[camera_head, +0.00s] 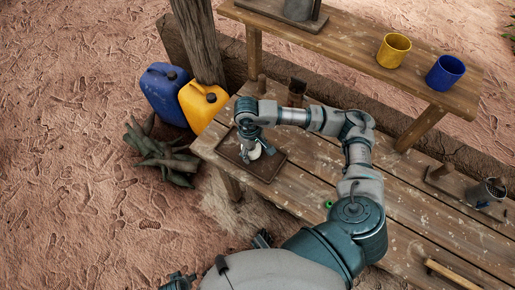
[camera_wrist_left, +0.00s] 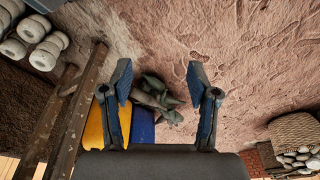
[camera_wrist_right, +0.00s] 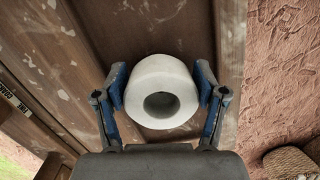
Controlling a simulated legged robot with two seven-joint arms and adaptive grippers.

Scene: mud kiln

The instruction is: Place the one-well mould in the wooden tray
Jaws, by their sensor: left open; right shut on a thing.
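The one-well mould is a white round block with a single dark hole (camera_wrist_right: 180,75), seen between the fingers in the right wrist view. In the head view it is small and partly hidden by my gripper (camera_head: 253,153). My right gripper (camera_wrist_right: 160,88) is shut on its sides. It is over the wooden tray (camera_head: 268,177), a shallow dark tray at the left end of the table. I cannot tell whether the mould touches the tray floor. My left gripper (camera_wrist_left: 160,95) is open and empty in the left wrist view.
The plank table (camera_head: 320,165) runs right, with a cup of tools (camera_head: 487,192) on it. A shelf behind bears a yellow cup (camera_head: 393,50) and a blue cup (camera_head: 445,72). Blue (camera_head: 163,92) and yellow (camera_head: 203,103) jerrycans and a wood pile (camera_head: 165,158) stand left.

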